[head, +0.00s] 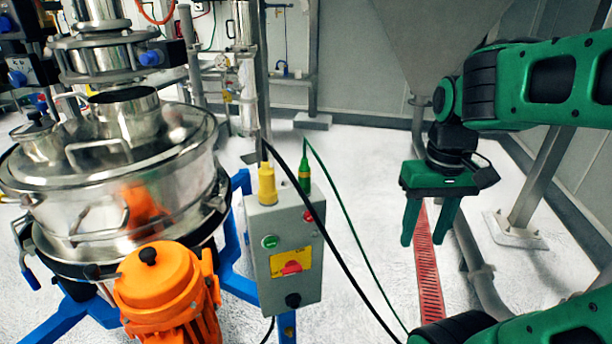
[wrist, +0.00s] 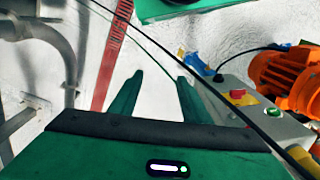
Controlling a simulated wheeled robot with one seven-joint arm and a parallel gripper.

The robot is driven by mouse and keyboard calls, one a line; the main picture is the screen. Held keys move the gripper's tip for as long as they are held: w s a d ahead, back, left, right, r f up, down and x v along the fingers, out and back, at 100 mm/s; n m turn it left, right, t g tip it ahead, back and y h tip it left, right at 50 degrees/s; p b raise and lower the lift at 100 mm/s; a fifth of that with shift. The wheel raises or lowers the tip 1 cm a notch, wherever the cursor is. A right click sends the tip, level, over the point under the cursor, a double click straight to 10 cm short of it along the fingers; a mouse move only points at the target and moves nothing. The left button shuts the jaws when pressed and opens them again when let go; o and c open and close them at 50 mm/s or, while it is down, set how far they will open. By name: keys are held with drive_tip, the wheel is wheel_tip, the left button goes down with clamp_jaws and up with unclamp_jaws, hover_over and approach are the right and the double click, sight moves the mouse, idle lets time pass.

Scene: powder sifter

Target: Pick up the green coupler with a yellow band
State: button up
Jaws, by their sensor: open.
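The green coupler with a yellow band (head: 305,175) stands upright on top of the grey control box (head: 288,240) in the head view, with a green cable rising from it. A yellow coupler (head: 267,184) with a black cable stands just left of it. My gripper (head: 424,240) is open and empty, well to the right of the box, fingers pointing down. In the wrist view my fingers (wrist: 160,78) are apart with only floor between them. The control box (wrist: 245,105) shows there at right. I cannot make out the green coupler in that view.
The green cable (head: 346,228) and black cable (head: 349,268) hang between the box and my gripper. An orange motor (head: 165,290) and the steel sifter (head: 100,205) stand left. A red floor grate (head: 428,275) lies below my gripper. Open floor surrounds it.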

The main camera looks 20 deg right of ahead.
drive_tip(key=w+a+r+n, duration=0.8)
drive_tip(key=w+r, duration=0.2)
drive_tip(key=w, duration=0.3)
wheel_tip(320, 180, up, 5)
drive_tip(key=n, duration=0.6)
hover_over(305, 168)
drive_tip(key=shift+w+r, duration=0.1)
drive_tip(key=shift+r, duration=0.1)
drive_tip(key=shift+w+a+f+n, duration=0.1)
drive_tip(key=shift+a+n, duration=0.15)
drive_tip(key=shift+n, duration=0.05)
wheel_tip(305, 168, down, 4)
drive_tip(key=shift+f, duration=0.2)
drive_tip(key=shift+w+d+f, duration=0.1)
drive_tip(key=shift+d+f, duration=0.1)
drive_tip(key=shift+f, duration=1.25)
drive_tip(key=shift+w+d+f, duration=0.1)
drive_tip(key=shift+d+f, duration=0.05)
drive_tip(key=shift+f, duration=1.3)
clamp_jaws()
